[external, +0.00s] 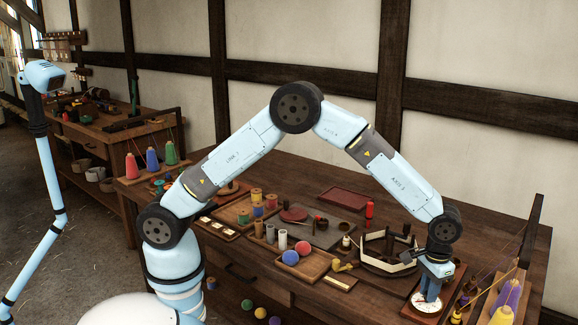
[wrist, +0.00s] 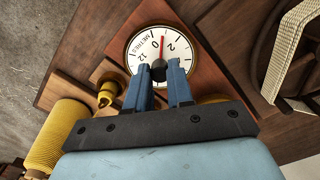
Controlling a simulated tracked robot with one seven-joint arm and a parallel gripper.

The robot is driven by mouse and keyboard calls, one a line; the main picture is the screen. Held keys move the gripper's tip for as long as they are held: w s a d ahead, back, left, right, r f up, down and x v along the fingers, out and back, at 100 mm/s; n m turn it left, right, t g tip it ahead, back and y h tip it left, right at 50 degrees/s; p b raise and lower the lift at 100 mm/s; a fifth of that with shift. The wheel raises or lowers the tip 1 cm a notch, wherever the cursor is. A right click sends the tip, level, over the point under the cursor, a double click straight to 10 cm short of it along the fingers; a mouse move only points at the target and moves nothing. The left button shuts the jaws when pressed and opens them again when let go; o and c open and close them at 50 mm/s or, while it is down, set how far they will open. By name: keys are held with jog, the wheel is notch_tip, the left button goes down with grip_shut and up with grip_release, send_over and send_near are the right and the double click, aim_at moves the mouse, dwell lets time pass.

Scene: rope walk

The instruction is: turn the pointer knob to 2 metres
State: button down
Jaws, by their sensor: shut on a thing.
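The pointer knob (wrist: 158,70) is dark and sits at the centre of a round white dial marked METRES (wrist: 139,46). Its red pointer (wrist: 163,45) lies between the 0 and the 2 in the wrist view. The dial also shows in the external view (external: 425,307) at the front right of the bench. My gripper (wrist: 159,68) is over the dial, its two blue fingers shut on the knob, which they partly hide. In the external view my gripper (external: 429,290) points down onto the dial.
Purple and yellow thread cones (external: 507,295) stand close on the right. A polygonal frame (external: 388,262) lies just left of my gripper. Red and blue balls (external: 290,257) and several spools are farther left. A yellow spool (wrist: 58,135) lies near my gripper.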

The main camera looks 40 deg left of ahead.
jog(key=m, duration=0.5)
jog(key=shift+m, duration=0.4)
dwell(0.4)
jog(key=c, duration=1)
grip_release()
jog(key=shift+r, duration=0.15)
notch_tip(320, 180, up, 14)
jog(key=shift+f, duration=0.25)
jog(key=shift+w, duration=0.1)
